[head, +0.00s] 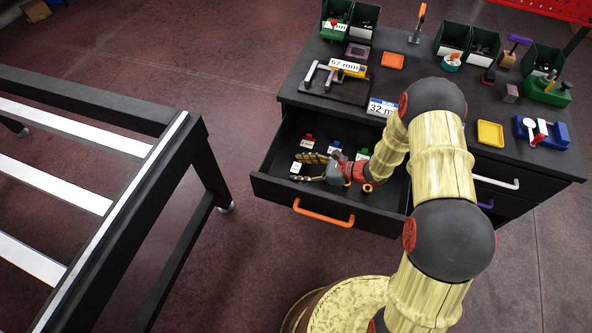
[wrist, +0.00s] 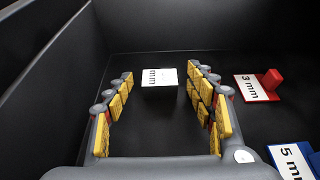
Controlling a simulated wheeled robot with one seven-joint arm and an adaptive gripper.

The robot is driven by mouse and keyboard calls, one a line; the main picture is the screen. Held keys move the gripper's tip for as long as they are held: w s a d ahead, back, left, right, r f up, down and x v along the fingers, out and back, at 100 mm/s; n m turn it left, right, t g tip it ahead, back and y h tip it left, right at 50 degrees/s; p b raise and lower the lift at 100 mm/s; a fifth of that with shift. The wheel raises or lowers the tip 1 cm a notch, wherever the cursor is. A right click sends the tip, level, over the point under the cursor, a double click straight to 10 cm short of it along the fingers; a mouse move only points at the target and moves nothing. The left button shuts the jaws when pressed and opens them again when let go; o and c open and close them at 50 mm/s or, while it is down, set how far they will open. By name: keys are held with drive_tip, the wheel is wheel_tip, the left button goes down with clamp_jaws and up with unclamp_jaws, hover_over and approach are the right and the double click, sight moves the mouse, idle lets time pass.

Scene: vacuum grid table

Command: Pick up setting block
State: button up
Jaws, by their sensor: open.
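Several setting blocks with white labels lie in the open drawer (head: 277,184). A black block (wrist: 158,88) with a white label ending in "mm" lies ahead between my fingers in the wrist view; its number cannot be read. It shows near the drawer's left side in the head view (head: 296,168). My gripper (head: 308,167) is open and low inside the drawer. In the wrist view its yellow-padded fingers (wrist: 161,100) stand on both sides of the line to the black block, with gaps and no visible contact. A red block (wrist: 272,80) labelled 3 mm lies to the right.
A blue block (wrist: 314,160) labelled 5 mm lies nearer at right, and a green block (head: 362,154) lies farther right in the drawer. Drawer walls (wrist: 40,75) enclose the gripper. The worktop (head: 415,62) holds bins and tools. A slatted frame table (head: 150,165) stands left.

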drive_tip(key=shift+c, duration=0.6)
drive_tip(key=c, duration=1.3)
